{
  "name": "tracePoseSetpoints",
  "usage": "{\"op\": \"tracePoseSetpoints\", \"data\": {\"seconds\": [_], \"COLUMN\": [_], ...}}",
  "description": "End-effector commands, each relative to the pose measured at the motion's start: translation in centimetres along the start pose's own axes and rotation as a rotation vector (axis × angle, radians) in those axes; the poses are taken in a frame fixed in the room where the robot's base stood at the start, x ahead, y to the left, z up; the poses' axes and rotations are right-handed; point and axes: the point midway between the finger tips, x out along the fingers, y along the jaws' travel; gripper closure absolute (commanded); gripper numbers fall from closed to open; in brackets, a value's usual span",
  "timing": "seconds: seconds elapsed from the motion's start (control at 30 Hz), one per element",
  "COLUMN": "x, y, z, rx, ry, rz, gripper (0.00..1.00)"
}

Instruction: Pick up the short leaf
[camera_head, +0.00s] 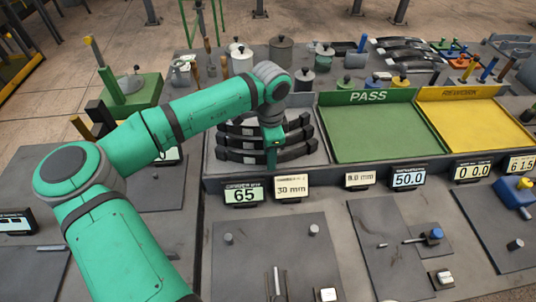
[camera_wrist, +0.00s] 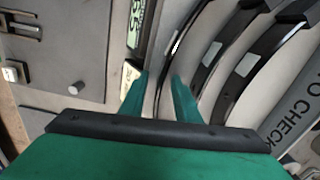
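Several dark curved leaves lie one behind another in a grey tray in the head view; I cannot tell for sure which is the short leaf. The nearest leaf (camera_head: 240,156), the middle leaf (camera_head: 236,141) and a farther leaf (camera_head: 237,125) are partly hidden by my arm. My gripper (camera_head: 271,160) points down over the nearest leaf. In the wrist view, my gripper (camera_wrist: 160,76) has its two green fingers apart, at either side of the nearest leaf's curve. Contact with it cannot be made out. Two other leaves lie to the right there.
The grey tray's wall (camera_wrist: 290,105) bears the letters "TO CHECK". A green PASS tray (camera_head: 370,135) and a yellow REWORK tray (camera_head: 475,125) stand to the right, both empty. Displays (camera_head: 244,193) line the front edge. Pots and tools crowd the back.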

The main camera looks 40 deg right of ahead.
Motion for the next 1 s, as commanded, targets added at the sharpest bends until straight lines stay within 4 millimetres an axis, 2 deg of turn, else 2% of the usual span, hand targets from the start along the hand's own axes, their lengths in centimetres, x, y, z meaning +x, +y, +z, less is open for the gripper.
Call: {"op": "tracePoseSetpoints", "data": {"seconds": [0.17, 0.3, 0.73, 0.87, 1.0], "x": [0.0, 0.0, -0.5, -1.7, -3.9], "y": [0.0, 0.0, -0.1, -0.1, 0.3], "z": [0.0, 0.0, 0.0, -0.1, -0.6], "rx": [0.000, 0.000, -0.001, -0.001, 0.003], "ry": [0.000, 0.000, 0.001, 0.003, 0.003], "rz": [0.000, 0.000, -0.003, -0.004, -0.003], "gripper": [0.71, 1.00, 1.00, 1.00, 1.00]}}
